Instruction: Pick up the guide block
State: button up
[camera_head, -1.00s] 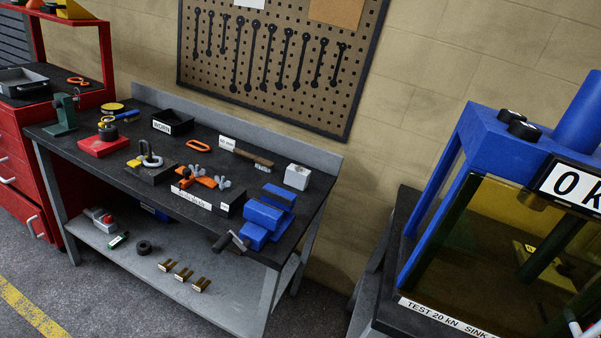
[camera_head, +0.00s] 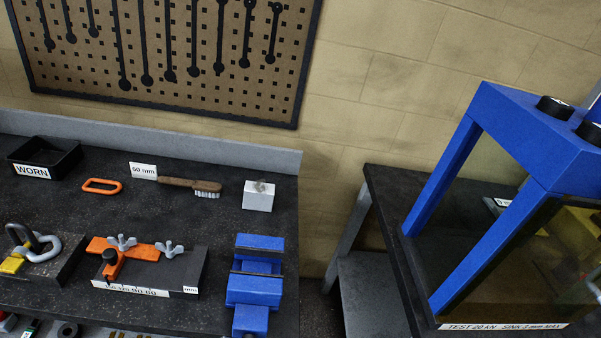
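A small pale grey block (camera_head: 258,196) stands near the back right of the dark workbench top (camera_head: 215,222). Its top has a darker patch, and it looks like the guide block, though no label confirms this. A black fixture (camera_head: 185,272) sits at the front of the bench, with an orange bar (camera_head: 138,249), silver wing nuts and a scale strip on it. My gripper is not in view, so its state does not show.
A blue vise (camera_head: 254,285) stands in front of the pale block. A wooden-handled brush (camera_head: 190,185) lies left of it, near an orange ring (camera_head: 102,186) and a WORN tray (camera_head: 45,158). A blue press frame (camera_head: 455,190) stands at right, beyond a gap.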

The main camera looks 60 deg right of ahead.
aim_at(259, 193)
jog(key=z, duration=0.6)
jog(key=i, duration=1)
jog(key=z, duration=0.75)
jog(key=k, duration=0.8)
jog(key=z, duration=0.15)
jog(key=i, duration=0.9)
jog(key=u, duration=0.1)
